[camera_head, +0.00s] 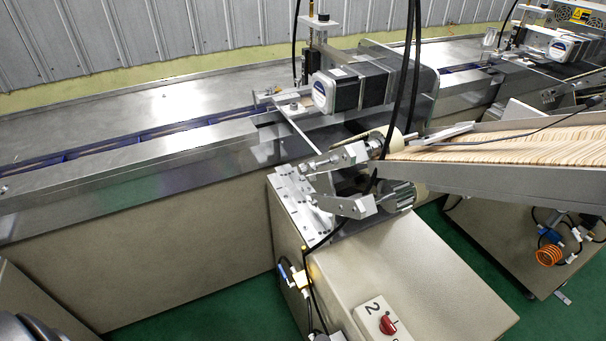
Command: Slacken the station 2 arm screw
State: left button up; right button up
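Station 2 is the beige cabinet (400,270) with a "2" and a red switch (387,325) on its front label. On its metal top plate (297,205) sit two silver arm brackets, an upper one (337,160) and a lower one (345,205). The lower bracket reaches right to a ribbed roller (398,196). The upper one reaches toward a pale roller (392,141) at the end of the stick chute. I cannot tell which small fastener is the arm screw. Neither of my grippers is in view.
A sloping chute (510,165) full of wooden sticks comes in from the right. A motor (350,88) stands above the long conveyor (130,165). Black cables hang in front of the station. Green floor (200,310) shows at the lower left.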

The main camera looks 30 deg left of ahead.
aim_at(302, 169)
jog(key=k+u, duration=0.15)
jog(key=u, duration=0.25)
jog(key=k+u, duration=0.15)
jog(key=u, duration=0.25)
